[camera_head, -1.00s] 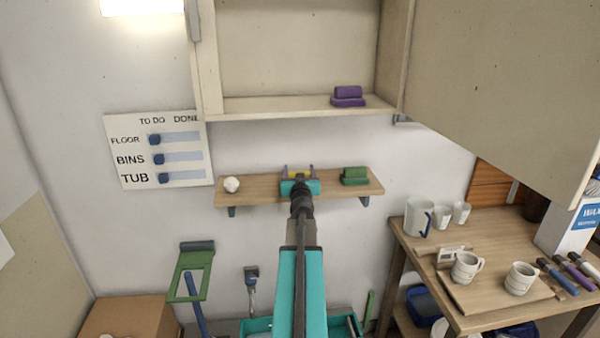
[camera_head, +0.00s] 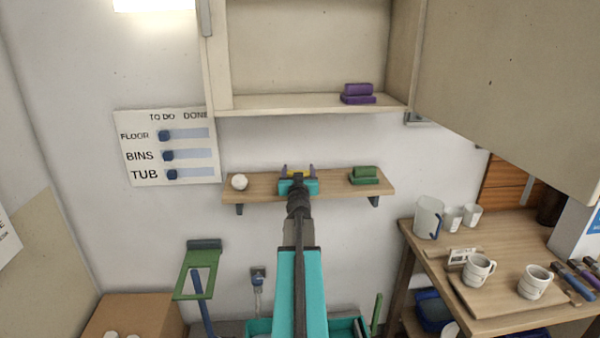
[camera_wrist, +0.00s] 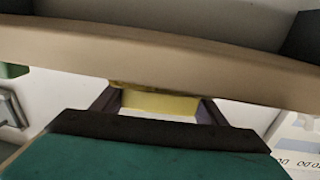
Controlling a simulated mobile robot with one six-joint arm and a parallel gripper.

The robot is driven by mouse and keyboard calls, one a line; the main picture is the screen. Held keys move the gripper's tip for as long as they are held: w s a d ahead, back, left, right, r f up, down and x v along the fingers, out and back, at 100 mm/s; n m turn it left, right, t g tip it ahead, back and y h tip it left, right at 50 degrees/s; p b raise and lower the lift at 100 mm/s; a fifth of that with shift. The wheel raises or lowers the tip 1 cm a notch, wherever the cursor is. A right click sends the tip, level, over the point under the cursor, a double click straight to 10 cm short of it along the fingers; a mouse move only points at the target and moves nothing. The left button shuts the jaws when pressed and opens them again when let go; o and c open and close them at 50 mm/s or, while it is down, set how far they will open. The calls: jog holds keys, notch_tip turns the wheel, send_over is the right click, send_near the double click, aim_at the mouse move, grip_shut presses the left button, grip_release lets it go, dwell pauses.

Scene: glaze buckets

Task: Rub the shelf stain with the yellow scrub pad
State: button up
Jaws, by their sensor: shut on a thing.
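The yellow scrub pad (camera_head: 298,175) is at the middle of the lower wooden shelf (camera_head: 335,187), between the fingers of my gripper (camera_head: 298,171). In the wrist view the pad (camera_wrist: 158,104) shows as a yellow block between the dark fingers of my gripper (camera_wrist: 157,108), which is shut on it. The shelf edge (camera_wrist: 160,50) crosses the wrist view close by and meets the pad's upper part. I cannot tell whether the pad touches the shelf top. No stain is visible; my gripper and the pad cover part of the shelf.
A white round thing (camera_head: 239,182) sits at the shelf's left end, and a green block (camera_head: 365,175) stands right of my gripper. An upper cabinet shelf (camera_head: 290,104) with a purple block (camera_head: 358,93) is above. A table (camera_head: 480,238) with mugs is at the right.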

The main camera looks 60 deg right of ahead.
jog(key=shift+f, duration=0.1)
jog(key=shift+w+a+b, duration=0.35)
jog(key=shift+w+b, duration=0.15)
jog(key=shift+w, duration=0.05)
jog(key=shift+w+a+b, duration=0.65)
jog(key=shift+w+b, duration=0.25)
jog(key=shift+w, duration=0.05)
jog(key=shift+b+x, duration=0.3)
jog(key=shift+x, duration=0.65)
jog(key=shift+d, duration=0.1)
jog(key=shift+s+d+p, duration=0.5)
jog(key=shift+s+p, duration=0.2)
jog(key=shift+p, duration=0.15)
jog(key=shift+s+d+p, duration=0.5)
jog(key=shift+s+p, duration=0.15)
jog(key=shift+p, duration=0.15)
jog(key=shift+s, duration=0.1)
